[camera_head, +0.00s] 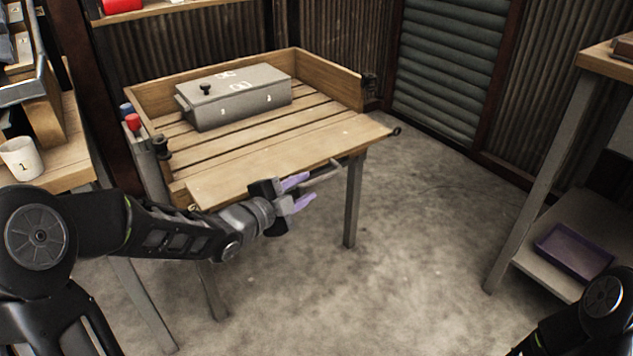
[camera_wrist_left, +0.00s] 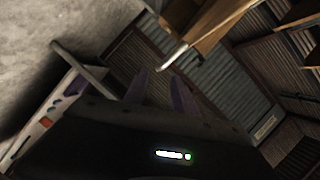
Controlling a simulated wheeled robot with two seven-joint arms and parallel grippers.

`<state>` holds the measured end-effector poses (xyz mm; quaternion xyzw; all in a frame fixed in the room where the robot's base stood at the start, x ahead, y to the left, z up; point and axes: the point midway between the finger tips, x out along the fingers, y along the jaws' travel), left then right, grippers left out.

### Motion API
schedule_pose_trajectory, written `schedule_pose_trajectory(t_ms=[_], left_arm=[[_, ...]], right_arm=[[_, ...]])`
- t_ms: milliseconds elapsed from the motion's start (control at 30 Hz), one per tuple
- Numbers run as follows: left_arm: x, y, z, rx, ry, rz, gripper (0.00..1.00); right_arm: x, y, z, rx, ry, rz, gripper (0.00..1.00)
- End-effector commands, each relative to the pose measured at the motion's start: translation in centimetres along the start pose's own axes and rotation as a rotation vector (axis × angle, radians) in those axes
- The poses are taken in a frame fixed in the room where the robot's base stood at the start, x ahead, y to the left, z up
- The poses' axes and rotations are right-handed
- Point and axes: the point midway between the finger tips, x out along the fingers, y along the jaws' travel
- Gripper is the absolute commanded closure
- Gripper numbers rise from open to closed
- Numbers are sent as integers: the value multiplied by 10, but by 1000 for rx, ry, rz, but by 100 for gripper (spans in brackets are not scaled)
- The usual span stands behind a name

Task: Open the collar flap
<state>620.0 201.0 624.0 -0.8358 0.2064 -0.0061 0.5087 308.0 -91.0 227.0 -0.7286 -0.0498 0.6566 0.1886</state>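The wooden collar (camera_head: 325,71) stands around the slatted top of a table. Its front board, which looks like the collar flap (camera_head: 285,160), lies along the front edge, apparently tipped outward rather than upright. A thin pale bar (camera_head: 322,173) sticks out below the board's front edge. My left gripper (camera_head: 303,190) is in front of and below the board, its two purple fingers apart and beside the bar. I cannot tell if they touch it. In the left wrist view the fingers (camera_wrist_left: 160,92) are spread with nothing seen between them; a wooden edge with a metal end (camera_wrist_left: 172,58) lies beyond.
A grey lidded box (camera_head: 240,97) sits on the slats. A dark ring (camera_head: 396,131) is at the board's right end. A side table with a white cup (camera_head: 22,158) is at left. A purple tray (camera_head: 573,251) is on the right shelf. The floor between is clear.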

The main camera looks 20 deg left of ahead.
Motion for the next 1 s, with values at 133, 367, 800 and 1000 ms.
schedule_pose_trajectory(t_ms=[133, 367, 800, 1000], left_arm=[[0, 0, 1, -2, -1, 1, 68], [18, 2, 2, -3, -1, 1, 68], [76, 2, 1, -5, -2, 2, 68], [78, 1, 1, -5, -2, 2, 68]], right_arm=[[0, 0, 1, -1, -1, 0, 64], [7, 2, 0, -1, 1, 0, 64], [23, 7, -1, 1, 9, -1, 64], [22, 7, -2, 1, 9, -1, 64]])
